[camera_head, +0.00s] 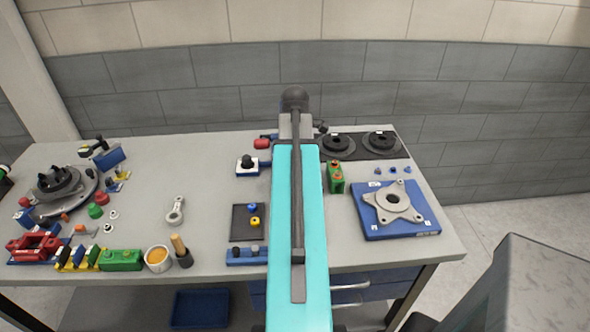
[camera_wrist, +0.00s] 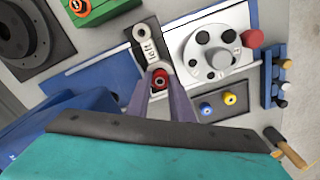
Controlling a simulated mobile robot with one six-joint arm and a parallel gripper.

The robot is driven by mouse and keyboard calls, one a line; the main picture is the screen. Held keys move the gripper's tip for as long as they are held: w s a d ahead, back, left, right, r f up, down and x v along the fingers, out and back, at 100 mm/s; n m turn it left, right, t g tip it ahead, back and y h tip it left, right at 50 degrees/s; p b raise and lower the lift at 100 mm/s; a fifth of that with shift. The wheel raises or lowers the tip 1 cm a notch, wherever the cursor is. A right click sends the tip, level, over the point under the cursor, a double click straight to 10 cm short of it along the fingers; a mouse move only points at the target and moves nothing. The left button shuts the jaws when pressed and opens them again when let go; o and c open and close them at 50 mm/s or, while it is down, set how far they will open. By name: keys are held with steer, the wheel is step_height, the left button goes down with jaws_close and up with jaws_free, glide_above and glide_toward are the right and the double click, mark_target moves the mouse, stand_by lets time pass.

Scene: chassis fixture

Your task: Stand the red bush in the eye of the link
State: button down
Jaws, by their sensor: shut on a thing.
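The red bush (camera_wrist: 159,77) is between the fingertips of my gripper (camera_wrist: 158,86) in the wrist view, its round open top facing the camera. My gripper is shut on it. Its height above the surface below is hard to tell. In the head view my own arm hides my gripper and the bush.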

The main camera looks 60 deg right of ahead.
steer(key=shift+f, duration=0.4)
stand_by(0.4)
steer(key=c, duration=1.9)
jaws_free()
steer(key=shift+o, duration=0.2)
steer(key=shift+r+p, duration=1.1)
steer(key=shift+r, duration=0.4)
steer(key=o, duration=0.5)
steer(key=shift+r, duration=0.1)
